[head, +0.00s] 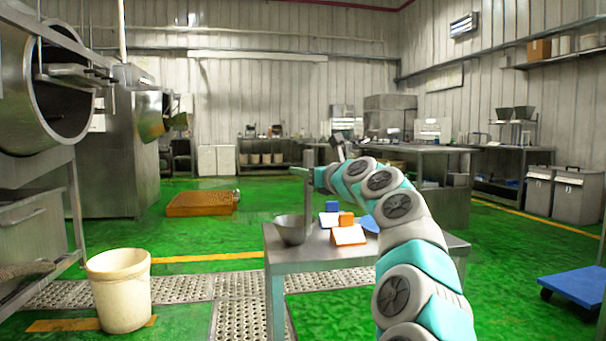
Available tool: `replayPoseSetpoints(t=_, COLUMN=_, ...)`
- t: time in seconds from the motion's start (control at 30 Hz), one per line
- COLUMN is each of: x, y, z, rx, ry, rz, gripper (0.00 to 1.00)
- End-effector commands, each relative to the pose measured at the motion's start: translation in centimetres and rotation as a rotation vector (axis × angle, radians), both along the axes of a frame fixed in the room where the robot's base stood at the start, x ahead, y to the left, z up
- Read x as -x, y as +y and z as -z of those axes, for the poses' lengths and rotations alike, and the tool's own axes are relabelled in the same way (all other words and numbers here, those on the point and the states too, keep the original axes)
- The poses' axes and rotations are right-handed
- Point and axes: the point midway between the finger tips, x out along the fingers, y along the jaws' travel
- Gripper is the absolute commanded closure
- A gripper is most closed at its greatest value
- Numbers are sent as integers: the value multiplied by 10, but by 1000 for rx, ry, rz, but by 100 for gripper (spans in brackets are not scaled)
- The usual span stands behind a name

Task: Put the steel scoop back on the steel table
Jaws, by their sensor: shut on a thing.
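The steel scoop (291,231) shows as a grey bowl at the left end of the small steel table (284,262). Its upright handle seems to run up to my gripper (309,180). My gripper is shut on the scoop, with its fingers seen edge-on at the end of my teal and white arm. The scoop is over or on the left part of the tabletop; I cannot tell whether its base touches the top. My arm hides the right part of the table.
Blue (332,206), orange (346,218) and orange-white items (348,236) stand on the table right of the scoop. A cream bucket (121,292) stands on the floor at left, near a large steel drum (25,95). A blue trolley (578,285) is at right.

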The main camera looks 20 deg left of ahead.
Motion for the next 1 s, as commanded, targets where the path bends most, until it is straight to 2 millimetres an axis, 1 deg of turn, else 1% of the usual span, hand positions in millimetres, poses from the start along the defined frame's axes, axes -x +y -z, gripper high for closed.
replayPoseSetpoints(t=0.17, x=0, y=0, z=2, rx=-1, ry=1, rz=0, gripper=100)
replayPoseSetpoints(t=0.2, x=0, y=0, z=2, rx=-1, ry=1, rz=1, gripper=69)
replayPoseSetpoints(t=0.43, x=0, y=0, z=1, rx=-1, ry=0, rz=1, gripper=43)
replayPoseSetpoints(t=0.47, x=0, y=0, z=1, rx=-1, ry=0, rz=1, gripper=41)
replayPoseSetpoints(t=0.83, x=0, y=0, z=-1, rx=0, ry=-1, rz=1, gripper=41)
replayPoseSetpoints(t=1.0, x=3, y=-8, z=0, rx=-5, ry=4, rz=4, gripper=41)
